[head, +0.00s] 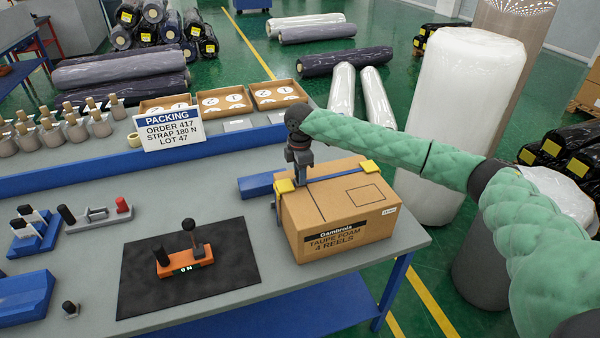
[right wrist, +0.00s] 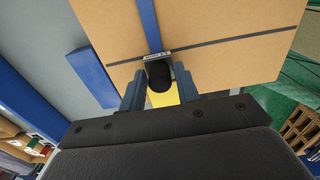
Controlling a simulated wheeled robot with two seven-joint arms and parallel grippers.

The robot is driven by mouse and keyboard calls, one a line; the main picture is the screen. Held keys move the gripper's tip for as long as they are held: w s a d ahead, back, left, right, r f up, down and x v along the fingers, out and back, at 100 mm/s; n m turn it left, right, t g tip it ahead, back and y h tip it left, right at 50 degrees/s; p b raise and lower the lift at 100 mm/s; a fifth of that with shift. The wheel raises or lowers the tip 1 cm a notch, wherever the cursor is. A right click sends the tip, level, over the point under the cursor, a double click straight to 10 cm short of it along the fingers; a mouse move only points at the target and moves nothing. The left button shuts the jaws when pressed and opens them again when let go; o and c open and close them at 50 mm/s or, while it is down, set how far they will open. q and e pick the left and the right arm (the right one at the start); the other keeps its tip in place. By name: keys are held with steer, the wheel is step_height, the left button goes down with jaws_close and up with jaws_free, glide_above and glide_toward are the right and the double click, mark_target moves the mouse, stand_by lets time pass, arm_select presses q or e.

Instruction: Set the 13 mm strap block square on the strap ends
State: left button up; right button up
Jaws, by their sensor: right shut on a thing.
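The carton (head: 335,222) stands on the bench's right part, a blue strap (head: 335,176) over its top between two yellow corner pieces (head: 370,166). My right gripper (head: 301,176) points down at the carton's left top edge, by the other yellow corner. In the right wrist view its fingers (right wrist: 160,92) are shut on the black, round-topped grip of the strap block (right wrist: 158,75). A small pale label shows at its far side, in line with the blue strap (right wrist: 148,22). The block's underside and the strap ends are hidden; I cannot tell whether it touches. My left gripper is out of view.
A blue bar (head: 258,186) lies left of the carton. A black mat (head: 140,262) with an orange two-post device (head: 184,262) lies further left. A packing sign (head: 167,129) and shallow trays (head: 278,95) stand behind. Bare bench lies between mat and carton.

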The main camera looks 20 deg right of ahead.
steer(key=shift+f, duration=0.25)
steer(key=o, duration=1)
steer(key=shift+o, duration=0.2)
steer(key=shift+r+b, duration=0.45)
steer(key=shift+r, duration=0.2)
step_height(320, 180, up, 5)
steer(key=shift+f+b, duration=0.1)
steer(key=shift+b, duration=0.8)
steer(key=shift+r, duration=0.85)
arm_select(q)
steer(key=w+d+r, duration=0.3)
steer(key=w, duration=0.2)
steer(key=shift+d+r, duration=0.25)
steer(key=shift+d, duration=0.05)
